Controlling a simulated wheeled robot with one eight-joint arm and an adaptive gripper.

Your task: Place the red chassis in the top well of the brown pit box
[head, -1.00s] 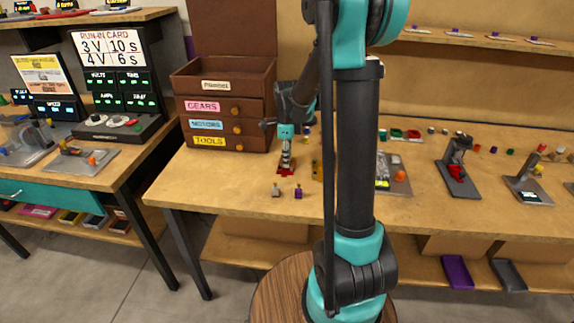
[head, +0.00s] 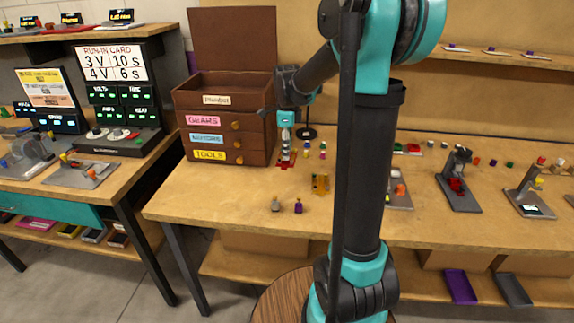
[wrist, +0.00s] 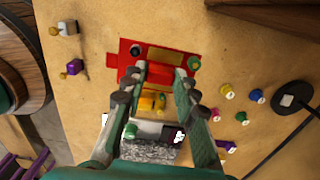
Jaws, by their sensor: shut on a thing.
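The brown pit box (head: 224,147) stands at the back left of the bench. Its lid is up, its top well (head: 225,85) is open at the top, and the drawers below are shut. My gripper (head: 286,148) points down just right of the box, its fingertips lower than the well's rim. It is shut on the red chassis (head: 285,161), which appears a little above the bench. In the wrist view my fingertips (wrist: 160,73) close on the middle of the red chassis (wrist: 128,60). A yellow part and a white part show between the fingers; what they join is unclear.
A grey peg figure (head: 275,205) and a purple one (head: 298,206) stand in front on the bench. Several small coloured pegs and a dark round base (wrist: 297,102) are right of the chassis in the wrist view. A gold bracket (head: 320,184) is near my arm column.

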